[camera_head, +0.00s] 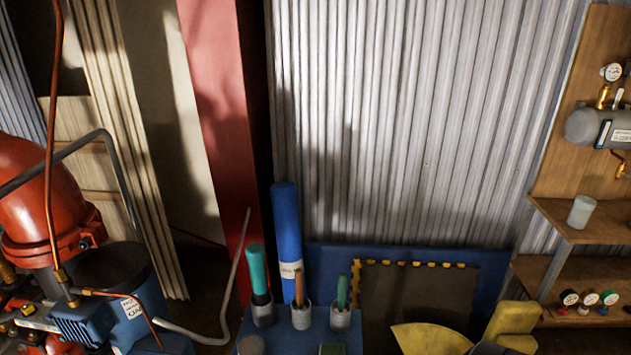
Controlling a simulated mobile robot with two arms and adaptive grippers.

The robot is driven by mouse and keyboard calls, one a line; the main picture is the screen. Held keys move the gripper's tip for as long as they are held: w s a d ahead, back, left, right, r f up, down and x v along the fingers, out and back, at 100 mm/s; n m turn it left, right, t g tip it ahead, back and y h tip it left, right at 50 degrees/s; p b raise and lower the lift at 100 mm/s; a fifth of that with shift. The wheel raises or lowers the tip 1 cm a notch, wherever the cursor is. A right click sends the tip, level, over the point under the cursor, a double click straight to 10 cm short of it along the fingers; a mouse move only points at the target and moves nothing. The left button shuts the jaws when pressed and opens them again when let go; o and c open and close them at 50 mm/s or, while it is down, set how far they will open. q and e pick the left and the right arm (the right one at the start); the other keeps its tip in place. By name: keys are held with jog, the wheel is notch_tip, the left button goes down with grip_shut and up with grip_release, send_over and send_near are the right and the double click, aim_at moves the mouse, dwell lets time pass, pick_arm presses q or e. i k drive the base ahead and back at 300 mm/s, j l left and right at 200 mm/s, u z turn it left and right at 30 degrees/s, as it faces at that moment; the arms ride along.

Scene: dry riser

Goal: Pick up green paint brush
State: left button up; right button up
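A green-handled item (341,291), which looks like the green paint brush, stands upright in a small grey cup (341,318) on a blue surface (318,335) at bottom centre. Its lower end is hidden in the cup. A thicker teal-handled item (258,268) with a dark lower part stands in another grey cup (263,314) to the left. Between them a brown-handled item (299,284) stands in a third cup (301,317). Neither of my grippers can be made out in the head view.
A tall blue cylinder (287,235) stands just behind the cups. Yellow pieces (515,322) and a dark panel with yellow edging (415,295) are to the right. Red and blue machinery with pipes (55,235) fills the left. A wooden shelf (580,215) with gauges is at right.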

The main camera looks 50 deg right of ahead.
aim_at(342, 281)
jog(key=z, duration=1.6)
jog(key=l+u, duration=0.15)
jog(key=l, duration=0.4)
jog(key=l+u, duration=0.2)
jog(key=l, duration=0.35)
jog(key=k, duration=0.05)
